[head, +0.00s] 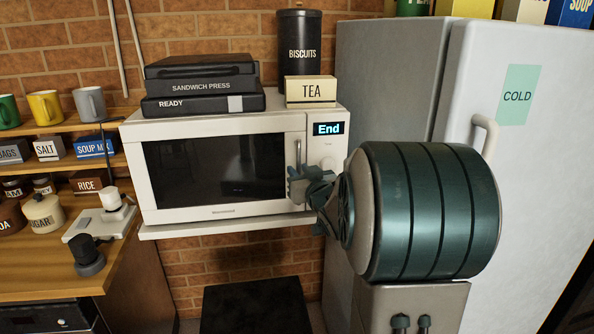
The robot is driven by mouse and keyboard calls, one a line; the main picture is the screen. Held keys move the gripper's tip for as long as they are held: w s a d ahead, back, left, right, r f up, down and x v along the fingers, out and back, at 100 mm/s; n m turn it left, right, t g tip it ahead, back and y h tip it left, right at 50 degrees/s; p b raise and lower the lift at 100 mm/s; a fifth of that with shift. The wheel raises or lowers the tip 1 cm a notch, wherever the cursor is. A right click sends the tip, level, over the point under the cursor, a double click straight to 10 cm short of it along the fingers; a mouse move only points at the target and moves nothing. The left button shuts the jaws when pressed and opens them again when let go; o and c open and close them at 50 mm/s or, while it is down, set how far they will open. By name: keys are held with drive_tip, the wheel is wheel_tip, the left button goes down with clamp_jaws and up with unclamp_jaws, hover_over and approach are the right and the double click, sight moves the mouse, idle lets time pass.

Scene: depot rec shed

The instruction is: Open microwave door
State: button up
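The white microwave (215,126) stands on a wall shelf, its dark-windowed door (215,172) closed. A vertical light handle (298,152) shows near the door's right edge. The control panel to its right has a lit display (327,128) reading "End". My gripper (298,186) is at the lower part of the handle, in front of the door's right edge. My large teal arm link comes in from the right and covers part of the panel. I cannot tell whether the fingers touch the handle or are closed around it.
A sandwich press (200,87), a tea box (310,90) and a biscuits tin (299,45) sit on top of the microwave. A fridge (515,75) stands close on the right. Shelves with mugs and jars are at left. Space in front of the door's left part looks clear.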

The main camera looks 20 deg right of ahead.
drive_tip(key=shift+w, duration=0.55)
clamp_jaws()
drive_tip(key=shift+s+a, duration=0.1)
